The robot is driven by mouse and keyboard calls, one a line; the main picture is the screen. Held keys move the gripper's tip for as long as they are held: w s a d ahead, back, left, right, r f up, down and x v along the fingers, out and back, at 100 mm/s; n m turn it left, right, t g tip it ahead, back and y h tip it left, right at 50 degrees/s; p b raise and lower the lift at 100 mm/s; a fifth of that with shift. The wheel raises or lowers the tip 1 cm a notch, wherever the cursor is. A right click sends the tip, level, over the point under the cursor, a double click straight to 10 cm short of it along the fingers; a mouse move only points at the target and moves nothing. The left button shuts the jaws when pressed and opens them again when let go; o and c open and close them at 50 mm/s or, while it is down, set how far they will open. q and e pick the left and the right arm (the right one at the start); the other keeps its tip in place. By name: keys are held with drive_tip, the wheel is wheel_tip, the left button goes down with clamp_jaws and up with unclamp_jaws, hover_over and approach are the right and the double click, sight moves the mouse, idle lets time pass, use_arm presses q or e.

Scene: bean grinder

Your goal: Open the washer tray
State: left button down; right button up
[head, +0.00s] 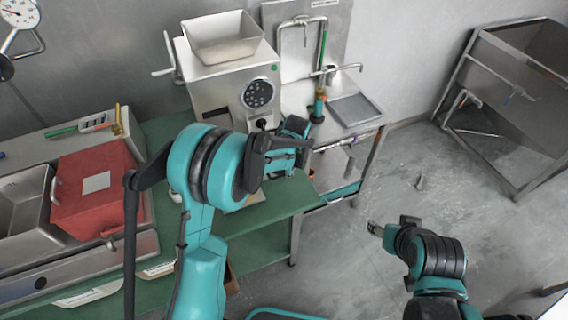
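A steel washer-like unit (300,100) stands right of the grinder, with a green hose, a tap and a shallow basin (357,110) on top. A horizontal bar (345,143) runs along its front edge. I cannot tell which part is the washer tray. My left gripper (300,146) is in front of the unit's left front corner, near the left end of that bar. My arm hides part of the grinder, and I cannot tell whether the gripper touches anything or is open. My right gripper (377,229) is over the bare floor, apart from the unit; its fingers are too small to read.
The grinder (215,85) with a hopper stands on a green table (270,210). A red box (95,190) and a steel bin (25,215) are at the left. A steel rack (510,110) stands at the right. The floor (420,160) between is mostly clear.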

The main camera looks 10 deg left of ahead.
use_arm(q)
drive_tip(key=shift+s+d, duration=0.15)
drive_tip(key=c, duration=1.9)
unclamp_jaws()
drive_tip(key=r, duration=0.4)
drive_tip(key=s+d+r, duration=0.1)
drive_tip(key=r, duration=0.3)
drive_tip(key=s+r, duration=0.1)
drive_tip(key=r, duration=0.3)
drive_tip(key=shift+d, duration=0.15)
